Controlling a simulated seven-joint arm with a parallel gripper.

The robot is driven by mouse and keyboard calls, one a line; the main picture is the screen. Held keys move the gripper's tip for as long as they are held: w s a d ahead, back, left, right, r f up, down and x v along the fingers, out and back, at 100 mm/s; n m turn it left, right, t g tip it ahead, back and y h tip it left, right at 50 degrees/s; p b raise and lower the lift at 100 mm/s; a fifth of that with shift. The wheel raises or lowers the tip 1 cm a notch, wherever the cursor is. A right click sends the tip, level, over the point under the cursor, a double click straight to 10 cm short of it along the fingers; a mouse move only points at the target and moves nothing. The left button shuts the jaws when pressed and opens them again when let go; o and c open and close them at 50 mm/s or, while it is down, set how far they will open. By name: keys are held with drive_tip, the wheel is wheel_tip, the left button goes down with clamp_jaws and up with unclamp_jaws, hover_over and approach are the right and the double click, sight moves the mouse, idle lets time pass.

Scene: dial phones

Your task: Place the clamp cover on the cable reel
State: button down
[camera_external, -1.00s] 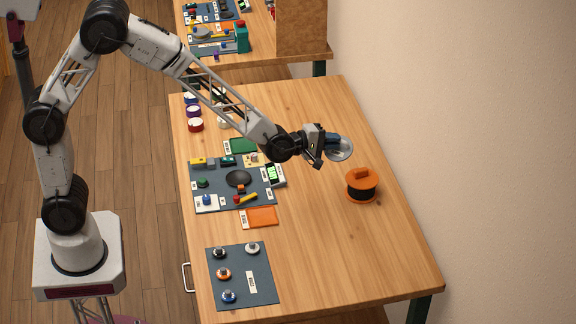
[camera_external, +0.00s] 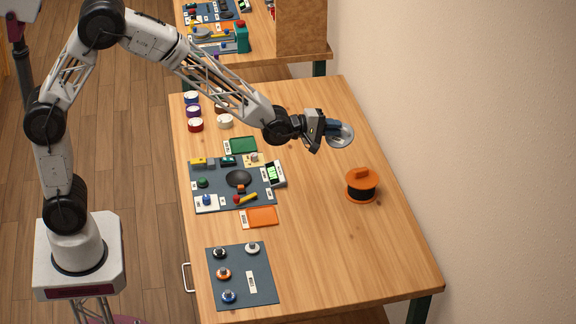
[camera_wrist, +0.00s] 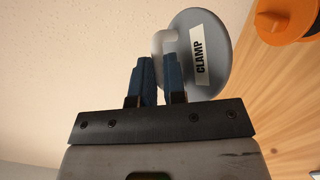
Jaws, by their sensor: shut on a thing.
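The clamp cover (camera_external: 342,138) is a grey disc with a white label reading CLAMP. It shows tilted in the wrist view (camera_wrist: 213,62), with a pale knob between the blue fingers. My gripper (camera_external: 331,127) is shut on it and holds it above the table's right side; the fingers show in the wrist view (camera_wrist: 164,72). The cable reel (camera_external: 361,186) is black with orange ends and an orange block on top. It stands on the table, nearer the front than my gripper and a little to the right. Part of its orange top shows in the wrist view (camera_wrist: 287,18).
A dark mat with several parts (camera_external: 222,190) and an orange card (camera_external: 261,217) lie left of the reel. Another dark mat (camera_external: 240,289) with several knobs lies at the front left. Several coloured round pieces (camera_external: 194,111) stand at the back left. The table's front right is clear.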

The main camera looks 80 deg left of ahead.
drive_tip(key=shift+n+y, duration=0.3)
drive_tip(key=shift+y, duration=0.1)
drive_tip(key=shift+s+a+f+n+g+y, duration=0.15)
drive_tip(key=shift+f+n+g+y, duration=0.2)
drive_tip(key=shift+n+y, duration=0.3)
drive_tip(key=shift+s+a+f+n+g+y, duration=0.2)
drive_tip(key=shift+n+g+y, duration=0.15)
drive_tip(key=shift+n+y, duration=0.3)
drive_tip(key=shift+s+a+f+n+g+y, duration=0.15)
drive_tip(key=shift+s+f+n+g+y, duration=0.35)
drive_tip(key=shift+n, duration=0.35)
drive_tip(key=shift+s+a+f+n+g+y, duration=0.25)
drive_tip(key=shift+f+n+y, duration=0.3)
drive_tip(key=shift+n, duration=0.3)
drive_tip(key=s+f+n+g+y, duration=0.2)
drive_tip(key=s+f+n+g, duration=0.1)
drive_tip(key=s+f+n, duration=0.1)
drive_tip(key=shift+s+d+f+n+y, duration=0.25)
drive_tip(key=shift+s+f+n+y, duration=0.1)
drive_tip(key=shift+f+n, duration=0.35)
drive_tip(key=shift+r+g, duration=0.1)
drive_tip(key=shift+g, duration=0.15)
drive_tip(key=w, duration=0.5)
drive_tip(key=w+f, duration=0.1)
drive_tip(key=w, duration=1)
drive_tip(key=shift+a+f, duration=0.1)
drive_tip(key=shift+f, duration=0.1)
drive_tip(key=shift+f, duration=0.15)
